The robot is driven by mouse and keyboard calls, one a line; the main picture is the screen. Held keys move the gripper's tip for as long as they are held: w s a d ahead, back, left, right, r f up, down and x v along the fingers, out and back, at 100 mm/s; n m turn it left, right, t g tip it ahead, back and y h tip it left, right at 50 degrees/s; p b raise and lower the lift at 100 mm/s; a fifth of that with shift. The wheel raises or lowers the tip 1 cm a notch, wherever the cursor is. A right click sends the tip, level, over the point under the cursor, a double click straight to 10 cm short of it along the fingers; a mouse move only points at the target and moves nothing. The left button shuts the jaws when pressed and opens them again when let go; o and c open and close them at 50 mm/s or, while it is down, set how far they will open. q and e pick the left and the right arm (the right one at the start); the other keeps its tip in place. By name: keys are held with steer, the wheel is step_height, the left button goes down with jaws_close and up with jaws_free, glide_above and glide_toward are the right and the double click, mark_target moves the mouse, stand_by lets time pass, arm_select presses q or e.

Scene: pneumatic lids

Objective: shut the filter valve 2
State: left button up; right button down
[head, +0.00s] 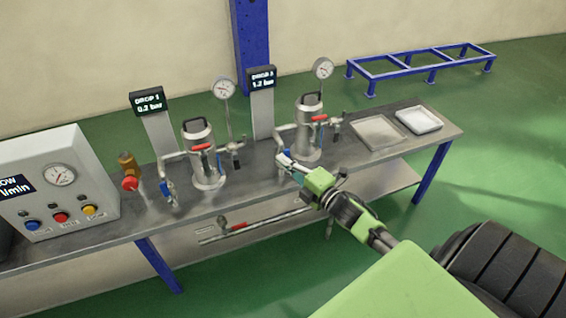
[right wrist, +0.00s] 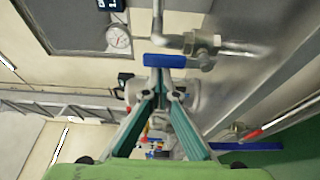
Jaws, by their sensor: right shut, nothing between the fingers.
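The second filter (head: 307,130) is an upright metal canister with a black handle on top, beside the sign that appears to read DROP 2. A red lever (head: 319,118) is on its outlet side. In the right wrist view a blue valve lever (right wrist: 165,60) sits by a metal valve body (right wrist: 201,44), roughly in line with the pipe on the right. My right gripper (head: 284,160) is shut and empty, its tips at the blue lever; I cannot tell whether they touch. In the head view the gripper covers that lever. My left gripper is out of view.
The first filter (head: 204,155), with a blue lever (head: 167,189), stands to the left. A control box (head: 62,185) with a gauge and buttons stands at the bench's left. Two trays (head: 377,132) (head: 419,121) lie at the right. A lower pipe (head: 262,223) runs under the bench top.

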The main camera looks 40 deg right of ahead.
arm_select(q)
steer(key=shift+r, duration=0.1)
arm_select(e)
steer(key=shift+d+m, duration=0.15)
steer(key=shift+m, duration=0.15)
arm_select(q)
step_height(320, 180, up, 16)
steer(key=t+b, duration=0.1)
steer(key=b, duration=0.3)
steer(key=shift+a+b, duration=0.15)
steer(key=shift+b, duration=0.2)
arm_select(e)
steer(key=s+d+f+m+t+h, duration=0.1)
steer(key=d+f+m+h, duration=0.1)
steer(key=m, duration=0.9)
steer(key=d+f+m+t+h, duration=0.2)
steer(key=d+m+h, duration=0.3)
steer(key=m, duration=0.6)
steer(key=shift+s+f, duration=0.15)
steer(key=shift+s, duration=0.2)
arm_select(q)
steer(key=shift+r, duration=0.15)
